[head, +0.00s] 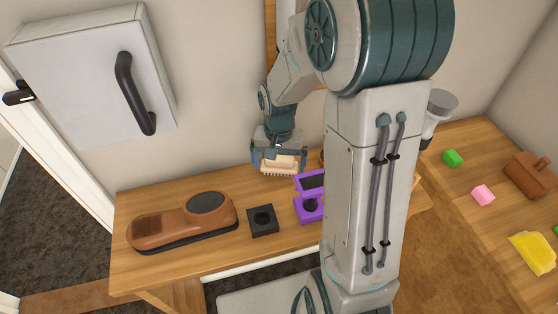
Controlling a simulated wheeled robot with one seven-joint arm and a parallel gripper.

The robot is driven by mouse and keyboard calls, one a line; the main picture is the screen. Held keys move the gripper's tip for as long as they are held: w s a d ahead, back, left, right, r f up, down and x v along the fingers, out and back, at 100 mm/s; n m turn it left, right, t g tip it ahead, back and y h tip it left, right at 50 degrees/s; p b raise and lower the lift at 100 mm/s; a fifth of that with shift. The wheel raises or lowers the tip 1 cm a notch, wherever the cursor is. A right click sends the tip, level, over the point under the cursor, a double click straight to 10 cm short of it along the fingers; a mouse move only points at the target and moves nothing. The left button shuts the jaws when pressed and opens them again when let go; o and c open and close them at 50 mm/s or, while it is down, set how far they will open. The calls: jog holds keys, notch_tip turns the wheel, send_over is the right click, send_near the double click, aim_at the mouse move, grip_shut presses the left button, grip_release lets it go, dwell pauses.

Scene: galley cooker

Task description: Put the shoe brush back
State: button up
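The shoe brush (279,165) has a pale wooden body with light bristles facing down. It is at the back edge of the wooden bench, near the wall. My gripper (279,158) points down over it, with a finger by each end of the brush. I cannot tell whether the fingers press on it, or whether the brush touches the bench. A brown shoe (183,222) with a dark sole lies on the left of the bench. A black square block (263,220) with a round recess sits right of the shoe.
A purple stand (308,208) with a dark panel is right of the block, partly behind my arm. A grey wall cabinet (95,75) with a black handle hangs at left. The right-hand counter (483,237) carries a green cube, a pink cube, a yellow piece and a brown object.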

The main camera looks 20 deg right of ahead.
aim_at(279, 158)
jog(key=shift+r, duration=0.1)
notch_tip(279, 158, up, 11)
jog(key=s+r+n+t, duration=0.3)
jog(key=s+n, duration=0.1)
jog(key=s, duration=1)
jog(key=shift+s+n, duration=0.2)
jog(key=shift+n, duration=0.2)
jog(key=shift+c, duration=0.3)
